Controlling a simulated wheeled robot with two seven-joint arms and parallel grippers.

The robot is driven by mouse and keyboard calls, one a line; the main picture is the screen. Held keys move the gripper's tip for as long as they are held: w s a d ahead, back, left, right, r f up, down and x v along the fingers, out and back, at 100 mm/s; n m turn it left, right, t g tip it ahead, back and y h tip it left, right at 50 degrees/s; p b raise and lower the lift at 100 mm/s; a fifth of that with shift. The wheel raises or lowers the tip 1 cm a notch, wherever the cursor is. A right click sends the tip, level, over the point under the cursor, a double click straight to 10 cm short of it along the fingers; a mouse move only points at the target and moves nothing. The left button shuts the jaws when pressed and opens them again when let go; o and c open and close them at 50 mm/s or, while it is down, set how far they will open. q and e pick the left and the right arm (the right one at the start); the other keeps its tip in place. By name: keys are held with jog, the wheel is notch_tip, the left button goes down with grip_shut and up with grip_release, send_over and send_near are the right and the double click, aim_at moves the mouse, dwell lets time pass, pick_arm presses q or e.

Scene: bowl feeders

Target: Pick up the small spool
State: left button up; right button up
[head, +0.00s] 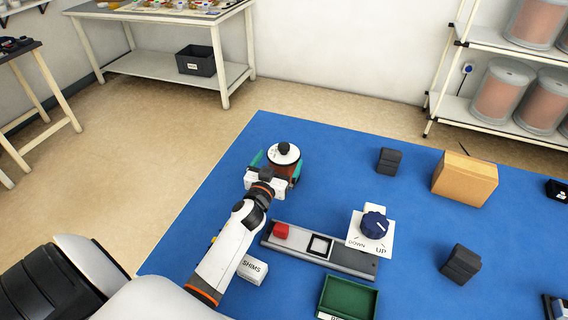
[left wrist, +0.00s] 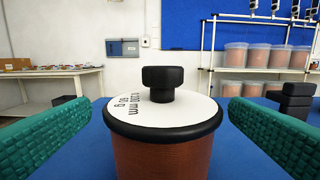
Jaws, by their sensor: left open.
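The small spool (head: 284,156) stands upright on the blue table. It has a white labelled top, a black rim, a black knob and copper-coloured winding. In the left wrist view the spool (left wrist: 163,125) sits centred between the fingers, and its lower part is cut off. My left gripper (head: 276,168) is open, with one green finger on each side of the spool. In the left wrist view a gap shows between each finger and the spool's rim. My right gripper is not in view.
On the blue table (head: 225,170) stand a cardboard box (head: 465,179), black blocks (head: 389,161) (head: 461,264), a dial (head: 373,226) marked UP and DOWN, a grey rail (head: 341,257) with a red block, a green tray (head: 347,301) and a white SHIMS box (head: 252,270).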

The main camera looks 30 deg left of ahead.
aim_at(283, 154)
pick_arm(q)
jog(key=x, duration=0.4)
jog(key=shift+w+d, duration=0.1)
jog(key=shift+w, duration=0.1)
jog(key=shift+s, duration=0.1)
jog(key=c, duration=1.6)
jog(key=shift+r, duration=0.25)
jog(key=shift+c, duration=0.5)
